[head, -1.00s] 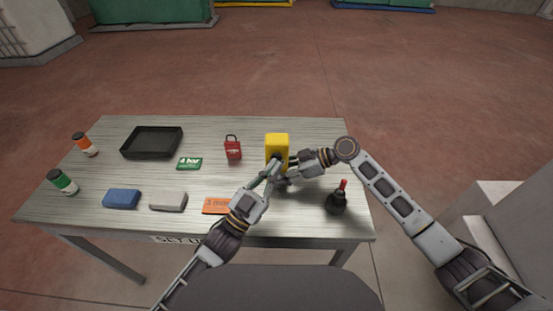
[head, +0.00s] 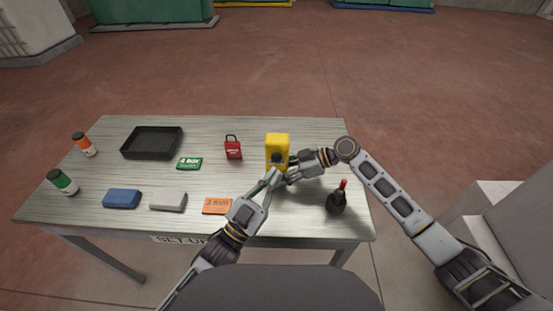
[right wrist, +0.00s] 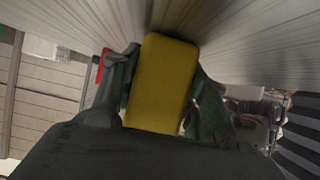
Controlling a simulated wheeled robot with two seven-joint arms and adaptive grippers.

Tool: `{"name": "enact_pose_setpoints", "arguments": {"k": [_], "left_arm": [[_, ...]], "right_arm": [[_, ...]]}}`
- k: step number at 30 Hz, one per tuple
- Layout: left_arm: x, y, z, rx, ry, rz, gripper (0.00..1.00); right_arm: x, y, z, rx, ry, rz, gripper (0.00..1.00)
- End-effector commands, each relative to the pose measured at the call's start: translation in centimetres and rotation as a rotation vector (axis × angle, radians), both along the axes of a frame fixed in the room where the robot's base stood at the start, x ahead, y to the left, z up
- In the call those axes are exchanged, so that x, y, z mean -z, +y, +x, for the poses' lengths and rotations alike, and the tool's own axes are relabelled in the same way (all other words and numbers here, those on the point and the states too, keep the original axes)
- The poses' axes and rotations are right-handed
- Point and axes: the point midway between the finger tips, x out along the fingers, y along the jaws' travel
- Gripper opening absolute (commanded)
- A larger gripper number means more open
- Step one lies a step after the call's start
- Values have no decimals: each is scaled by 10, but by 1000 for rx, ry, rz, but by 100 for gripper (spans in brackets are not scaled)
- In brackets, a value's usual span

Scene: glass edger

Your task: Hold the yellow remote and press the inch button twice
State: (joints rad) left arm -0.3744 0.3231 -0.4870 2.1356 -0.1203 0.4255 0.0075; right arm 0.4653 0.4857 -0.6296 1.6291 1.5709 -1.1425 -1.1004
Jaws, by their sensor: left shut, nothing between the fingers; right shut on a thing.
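The yellow remote (head: 278,142) stands upright above the right part of the table, with a dark round spot on the face toward me. My right gripper (head: 289,163) is shut on it from the right side. In the right wrist view the remote (right wrist: 162,82) sits between the two fingers of the right gripper (right wrist: 160,95). My left gripper (head: 273,178) is shut and empty, its tips just below and in front of the remote's lower face. I cannot tell whether the tips touch it. The inch button cannot be made out by its label.
On the table (head: 110,170) are a black tray (head: 127,155), a red padlock (head: 233,150), a green card (head: 189,163), an orange card (head: 216,206), blue (head: 122,198) and grey (head: 168,201) blocks, and two bottles at left. A dark red-tipped bottle (head: 336,203) stands near the right arm.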

Motion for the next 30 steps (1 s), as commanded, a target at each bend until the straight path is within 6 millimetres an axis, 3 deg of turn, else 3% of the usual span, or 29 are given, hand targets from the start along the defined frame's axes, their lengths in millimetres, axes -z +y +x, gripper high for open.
{"name": "enact_pose_setpoints", "arguments": {"k": [13,30], "left_arm": [[1,0,-24,0,2,0,0],[0,0,-25,0,1,1,0]], "right_arm": [[-1,0,0,1,0,1,31],[-1,0,0,1,0,1,31]]}}
